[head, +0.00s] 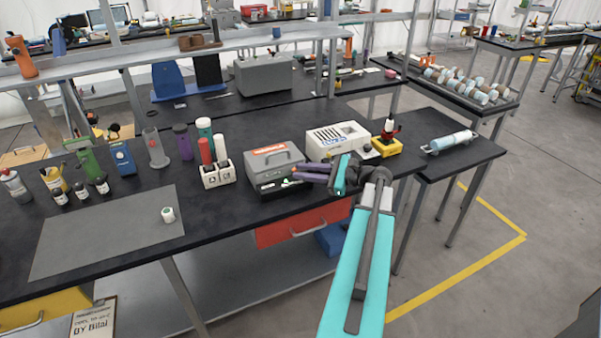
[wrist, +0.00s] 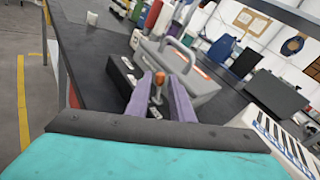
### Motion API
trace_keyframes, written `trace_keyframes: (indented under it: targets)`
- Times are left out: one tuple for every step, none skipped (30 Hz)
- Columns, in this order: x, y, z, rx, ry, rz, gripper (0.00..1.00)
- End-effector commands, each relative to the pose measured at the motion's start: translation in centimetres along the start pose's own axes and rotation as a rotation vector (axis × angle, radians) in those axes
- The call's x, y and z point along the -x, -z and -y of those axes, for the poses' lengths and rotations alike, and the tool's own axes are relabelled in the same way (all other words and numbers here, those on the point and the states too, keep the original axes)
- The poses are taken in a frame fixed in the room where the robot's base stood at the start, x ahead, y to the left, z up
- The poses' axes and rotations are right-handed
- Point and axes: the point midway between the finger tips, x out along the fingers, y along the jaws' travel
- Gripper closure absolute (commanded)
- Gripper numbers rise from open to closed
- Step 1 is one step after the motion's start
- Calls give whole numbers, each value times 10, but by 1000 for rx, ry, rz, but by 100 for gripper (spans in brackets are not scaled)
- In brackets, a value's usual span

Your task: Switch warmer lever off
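An upright lever with an orange knob (wrist: 159,78) shows in the wrist view, between my finger ends. It rises by a low black unit (wrist: 122,82) in front of a grey case with a handle (wrist: 190,75). In the head view the black unit (head: 266,188) and grey case (head: 268,162) stand near the table's front edge; my gripper partly covers the unit. My gripper (head: 296,174) reaches in from the right, its purple fingers apart; they also show in the wrist view (wrist: 157,88). I cannot tell whether a finger touches the lever, nor see a warmer label.
A white striped device (head: 338,140) stands right of the case, close to my arm. A yellow-based device (head: 386,146) is beyond it. Red and white bottles (head: 206,150) stand left. A grey mat (head: 105,232) holds a small white roll (head: 168,215).

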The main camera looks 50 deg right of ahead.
Motion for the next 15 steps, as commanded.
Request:
trace_keyframes:
  targets:
    - [6,1,0,0,1,0,79]
    - [10,2,0,0,2,-1,79]
    - [15,2,0,0,3,-1,79]
    - [19,2,0,0,3,-1,79]
    - [24,2,0,0,2,-1,79]
    - [30,2,0,0,2,-1,79]
    - [35,2,0,0,3,-1,79]
    - [39,2,0,1,3,-1,79]
    - [46,2,0,1,2,-1,79]
    - [51,2,0,1,3,-1,79]
    - [56,2,0,1,4,-2,79]
    - [62,2,0,1,3,-1,79]
    - [66,2,0,1,2,-1,79]
    - [71,2,0,1,3,-2,79]
    - [77,2,0,1,3,-2,79]
